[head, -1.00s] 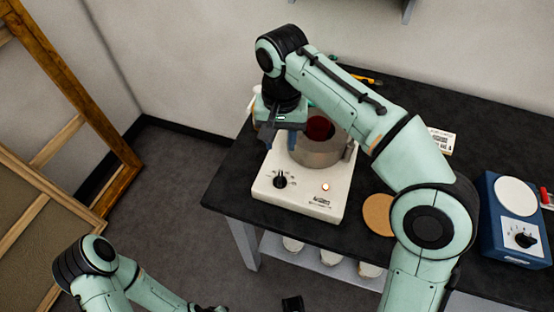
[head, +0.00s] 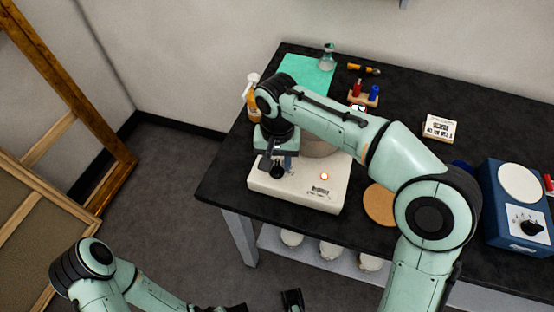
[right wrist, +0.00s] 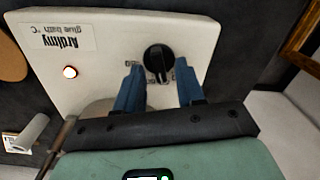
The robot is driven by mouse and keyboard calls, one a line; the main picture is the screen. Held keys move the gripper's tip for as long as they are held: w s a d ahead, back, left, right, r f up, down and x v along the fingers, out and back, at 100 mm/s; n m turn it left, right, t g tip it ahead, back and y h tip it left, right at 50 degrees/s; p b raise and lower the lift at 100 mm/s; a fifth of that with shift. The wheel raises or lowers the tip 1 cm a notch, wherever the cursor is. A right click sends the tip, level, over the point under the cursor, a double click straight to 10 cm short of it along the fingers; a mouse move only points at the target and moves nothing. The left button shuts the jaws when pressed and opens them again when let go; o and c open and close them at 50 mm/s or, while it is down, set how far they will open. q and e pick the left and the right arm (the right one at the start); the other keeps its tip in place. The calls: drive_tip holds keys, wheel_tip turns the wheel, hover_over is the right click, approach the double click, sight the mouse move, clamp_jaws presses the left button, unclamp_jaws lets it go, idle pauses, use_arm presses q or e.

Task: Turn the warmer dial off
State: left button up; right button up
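The glue warmer (head: 300,195) is a cream box near the table's front left corner, with a lit orange lamp (head: 324,176). Its black dial (right wrist: 157,60) shows clearly in the right wrist view; in the head view the dial (head: 277,172) is partly covered by my right gripper (head: 277,163). In the right wrist view my right gripper (right wrist: 157,68) is open, its blue fingers on either side of the dial, near its lower end. Contact cannot be told. The pot (head: 318,147) on the warmer is mostly hidden by my arm. My left gripper (head: 268,303) is cut off at the bottom edge.
A cork disc (head: 380,205) and a blue device with a white plate (head: 515,210) stand to the right. A pump bottle (head: 252,100), green mat (head: 305,75) and small bottle rack (head: 364,97) are behind. Wooden frames (head: 75,110) lean at left.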

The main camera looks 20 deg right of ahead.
drive_tip(key=shift+c, duration=0.3)
clamp_jaws()
use_arm(q)
drive_tip(key=shift+r, duration=0.15)
use_arm(e)
drive_tip(key=shift+r+n+p, duration=0.15)
drive_tip(key=shift+n+p, duration=0.65)
drive_tip(key=shift+n, duration=0.2)
drive_tip(key=n+p, duration=0.2)
drive_tip(key=n, duration=0.1)
drive_tip(key=shift+a, duration=0.15)
drive_tip(key=n+p, duration=0.2)
drive_tip(key=n, duration=0.1)
drive_tip(key=shift+a+n, duration=0.1)
drive_tip(key=shift+n, duration=0.3)
use_arm(q)
wheel_tip(320, 180, up, 7)
drive_tip(key=w+p, duration=0.1)
drive_tip(key=w, duration=0.1)
use_arm(e)
drive_tip(key=shift+a+n, duration=0.1)
drive_tip(key=shift+n, duration=1.4)
